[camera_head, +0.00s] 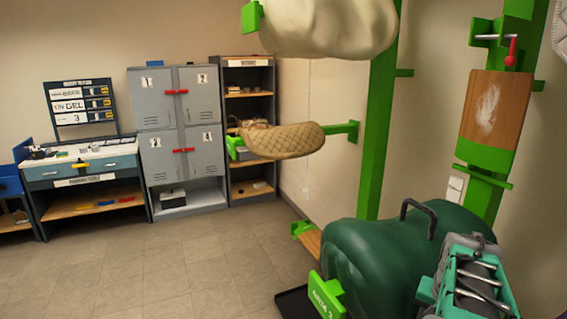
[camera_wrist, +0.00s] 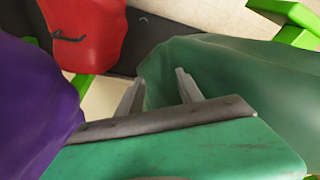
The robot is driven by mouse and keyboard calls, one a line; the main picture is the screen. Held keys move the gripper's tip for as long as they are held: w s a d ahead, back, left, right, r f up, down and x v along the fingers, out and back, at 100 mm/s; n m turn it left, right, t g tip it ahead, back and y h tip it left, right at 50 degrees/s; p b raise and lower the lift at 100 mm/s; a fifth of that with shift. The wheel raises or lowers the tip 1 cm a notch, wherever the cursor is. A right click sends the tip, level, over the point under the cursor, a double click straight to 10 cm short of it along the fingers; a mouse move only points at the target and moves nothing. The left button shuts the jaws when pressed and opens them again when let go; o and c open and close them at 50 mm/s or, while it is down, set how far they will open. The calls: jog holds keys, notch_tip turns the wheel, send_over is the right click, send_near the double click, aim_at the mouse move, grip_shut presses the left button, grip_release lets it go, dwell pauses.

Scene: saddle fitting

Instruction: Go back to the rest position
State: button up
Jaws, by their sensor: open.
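My gripper (camera_wrist: 157,88) shows in the wrist view with its two grey fingers apart and nothing between them. Its fingertips lie in front of a large dark green rounded form (camera_wrist: 240,85); I cannot tell whether they touch it. A red form with a dark handle (camera_wrist: 85,35) is at the upper left and a purple form (camera_wrist: 35,110) at the left edge. In the head view, a green padded body with a dark handle (camera_head: 385,255) is at the lower right, close beside my grey and teal arm. My fingertips are not discernible in that view.
A quilted tan pad (camera_head: 280,139) and a cream pad (camera_head: 325,27) sit on green wall brackets. A wooden board (camera_head: 493,108) hangs on a green post at right. Grey lockers (camera_head: 180,125), a shelf unit (camera_head: 250,120) and a workbench (camera_head: 85,172) stand behind. The left floor (camera_head: 180,270) is clear.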

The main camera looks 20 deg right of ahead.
jog(key=a+f+n+y, duration=0.1)
jog(key=a+f+n, duration=0.15)
jog(key=a, duration=0.85)
jog(key=a+f+n, duration=0.2)
jog(key=a+n, duration=0.2)
jog(key=a, duration=0.7)
jog(key=w+a+r+n, duration=0.1)
jog(key=a+r+n, duration=0.1)
jog(key=a, duration=0.3)
jog(key=w+a+r+n+t+y, duration=0.1)
jog(key=a+r+n, duration=0.1)
jog(key=a, duration=0.4)
jog(key=shift+w+a+n+t, duration=0.3)
jog(key=shift+w+n, duration=0.1)
jog(key=shift+n, duration=0.05)
jog(key=shift+r, duration=0.1)
